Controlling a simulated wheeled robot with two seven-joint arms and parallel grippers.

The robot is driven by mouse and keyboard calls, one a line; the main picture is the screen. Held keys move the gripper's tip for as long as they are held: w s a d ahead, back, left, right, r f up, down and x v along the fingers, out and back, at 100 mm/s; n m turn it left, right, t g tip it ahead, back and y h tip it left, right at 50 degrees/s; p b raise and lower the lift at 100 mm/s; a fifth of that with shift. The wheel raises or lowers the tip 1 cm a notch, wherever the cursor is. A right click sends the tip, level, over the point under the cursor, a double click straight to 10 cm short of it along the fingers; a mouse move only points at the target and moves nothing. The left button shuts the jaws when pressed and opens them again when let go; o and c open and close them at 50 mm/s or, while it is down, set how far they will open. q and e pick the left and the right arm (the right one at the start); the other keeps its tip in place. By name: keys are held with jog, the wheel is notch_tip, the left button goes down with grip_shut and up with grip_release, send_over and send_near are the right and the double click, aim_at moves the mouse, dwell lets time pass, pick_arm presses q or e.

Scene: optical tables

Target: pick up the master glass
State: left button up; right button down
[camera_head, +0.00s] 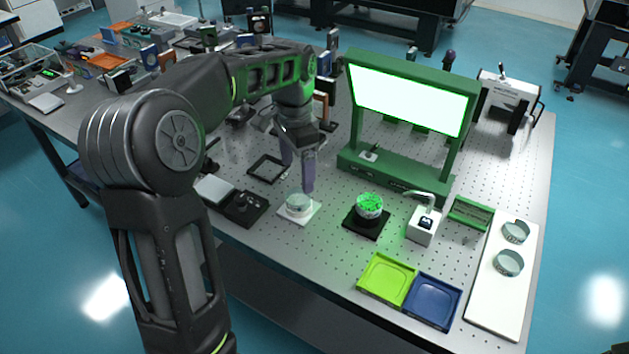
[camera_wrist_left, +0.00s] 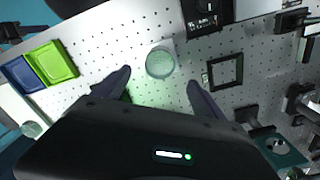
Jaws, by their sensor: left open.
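A round clear glass (camera_head: 299,203) sits on a small white square pad (camera_head: 285,215); no readable label confirms which glass is the master. The clear glass also shows in the left wrist view (camera_wrist_left: 160,62), ahead of and between my fingers. My left gripper (camera_head: 298,174) is open and empty above and just behind this glass, with its fingers pointing down. Both fingertips show apart in the left wrist view (camera_wrist_left: 160,79). A green-lit glass (camera_head: 369,205) sits on a black pad (camera_head: 366,226) to the right. My right gripper is not in view.
A green stand with a bright panel (camera_head: 410,95) rises behind. A black frame (camera_head: 267,168) and black tray (camera_head: 244,209) lie left of the clear glass. A lime tray (camera_head: 386,279), blue tray (camera_head: 432,301) and white board (camera_head: 494,305) with two glass rings (camera_head: 508,263) stand right.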

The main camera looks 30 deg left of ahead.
aim_at(298, 195)
pick_arm(q)
jog(key=shift+w, duration=0.1)
jog(key=shift+r, duration=0.1)
jog(key=shift+s, duration=0.2)
jog(key=shift+f, duration=1.3)
jog(key=shift+f+p, duration=0.65)
jog(key=shift+f, duration=2)
jog(key=c, duration=1.6)
